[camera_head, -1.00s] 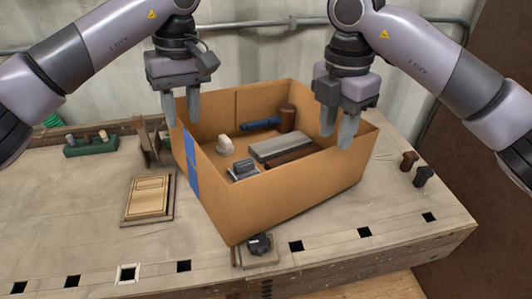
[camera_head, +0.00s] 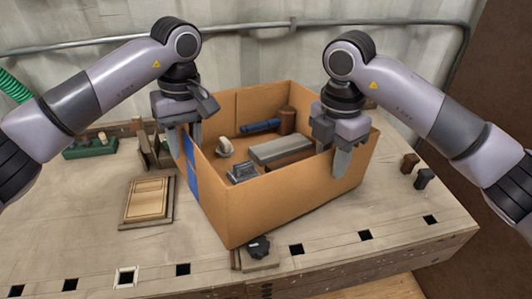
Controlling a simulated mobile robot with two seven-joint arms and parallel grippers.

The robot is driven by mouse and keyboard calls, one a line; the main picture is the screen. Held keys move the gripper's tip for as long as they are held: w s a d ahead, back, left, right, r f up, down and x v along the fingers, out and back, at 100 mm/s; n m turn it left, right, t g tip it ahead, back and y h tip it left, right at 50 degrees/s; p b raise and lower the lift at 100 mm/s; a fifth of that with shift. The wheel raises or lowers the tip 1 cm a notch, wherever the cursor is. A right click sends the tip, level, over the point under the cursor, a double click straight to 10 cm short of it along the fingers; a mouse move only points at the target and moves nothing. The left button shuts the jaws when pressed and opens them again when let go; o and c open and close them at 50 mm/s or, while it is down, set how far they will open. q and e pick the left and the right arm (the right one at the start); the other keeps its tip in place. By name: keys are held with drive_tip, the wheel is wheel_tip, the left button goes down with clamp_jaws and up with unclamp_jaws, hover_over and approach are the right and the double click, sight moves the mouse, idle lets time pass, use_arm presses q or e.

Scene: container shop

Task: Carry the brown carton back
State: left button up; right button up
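The brown carton (camera_head: 290,205) stands open-topped on the workbench, with a blue strip (camera_head: 190,170) on its left side. My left gripper (camera_head: 187,145) is at the carton's left wall, its fingers apart, one on each side of the rim. My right gripper (camera_head: 335,160) is at the front wall near the right corner. One of its fingers hangs outside the wall; the other is partly hidden behind the rim. Inside the carton are a grey block (camera_head: 281,151), a blue roll (camera_head: 260,126), a brown cylinder (camera_head: 287,120), a whitish piece (camera_head: 225,147) and a small grey item (camera_head: 242,171).
On the workbench (camera_head: 90,225), a wooden panel (camera_head: 147,200) lies left of the carton. A dark knob on a block (camera_head: 258,250) sits close before its front corner. A green rack (camera_head: 90,149) is at the far left. Two small dark pieces (camera_head: 417,171) stand at right.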

use_arm(q)
drive_tip(key=shift+f, duration=0.5)
use_arm(e)
drive_tip(key=shift+f, duration=0.55)
use_arm(q)
clamp_jaws()
use_arm(e)
clamp_jaws()
use_arm(q)
drive_tip(key=shift+r, duration=0.3)
use_arm(e)
drive_tip(key=shift+r, duration=0.3)
